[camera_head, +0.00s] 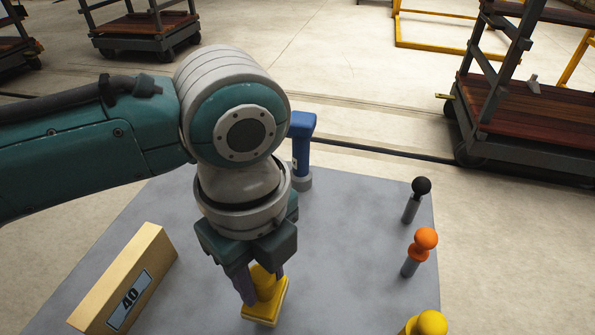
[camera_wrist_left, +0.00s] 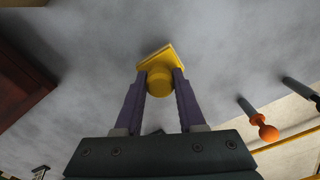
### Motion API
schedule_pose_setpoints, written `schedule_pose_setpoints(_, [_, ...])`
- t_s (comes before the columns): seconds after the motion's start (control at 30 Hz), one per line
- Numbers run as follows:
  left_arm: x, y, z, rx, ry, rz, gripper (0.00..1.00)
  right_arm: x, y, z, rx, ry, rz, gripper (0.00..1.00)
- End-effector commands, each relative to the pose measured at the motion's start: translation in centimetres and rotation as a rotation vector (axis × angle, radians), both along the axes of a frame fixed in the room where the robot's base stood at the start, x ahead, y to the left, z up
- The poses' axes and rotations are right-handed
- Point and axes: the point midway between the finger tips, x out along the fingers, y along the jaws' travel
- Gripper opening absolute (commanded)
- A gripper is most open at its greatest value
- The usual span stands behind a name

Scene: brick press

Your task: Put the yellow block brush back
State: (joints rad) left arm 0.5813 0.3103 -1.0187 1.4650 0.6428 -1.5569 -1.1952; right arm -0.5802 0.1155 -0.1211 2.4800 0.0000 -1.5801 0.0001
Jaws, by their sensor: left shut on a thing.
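The yellow block brush (camera_head: 265,303) is at the front middle of the grey table, below my left gripper (camera_head: 258,281). My left gripper is shut on the brush's rounded yellow handle. In the left wrist view the brush (camera_wrist_left: 158,68) shows between the two purple fingers (camera_wrist_left: 160,85), with its flat square base beyond the handle. The base is at or close to the table top; I cannot tell if it touches. My right gripper is in neither view.
On the grey table (camera_head: 360,230) stand a wooden block marked 40 (camera_head: 125,285) at left, a blue tool (camera_head: 301,145) behind my arm, and black-knobbed (camera_head: 421,186), orange-knobbed (camera_head: 425,240) and yellow-knobbed (camera_head: 430,323) pieces along the right edge. Carts stand on the floor beyond.

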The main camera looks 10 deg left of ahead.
Motion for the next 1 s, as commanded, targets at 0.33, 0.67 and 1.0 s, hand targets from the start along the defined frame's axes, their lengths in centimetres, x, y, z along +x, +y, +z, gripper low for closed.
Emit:
schedule_pose_setpoints(0.33, [0.0,0.0,-3.0,0.0,0.001,0.0,0.0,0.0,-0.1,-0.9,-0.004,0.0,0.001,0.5])
schedule_pose_setpoints(0.67, [0.0,0.0,-3.3,0.0,0.001,0.0,0.46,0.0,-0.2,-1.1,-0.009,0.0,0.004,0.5])
schedule_pose_setpoints(1.0, [0.0,0.0,-3.3,0.0,0.001,0.0,0.69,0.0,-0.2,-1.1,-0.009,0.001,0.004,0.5])
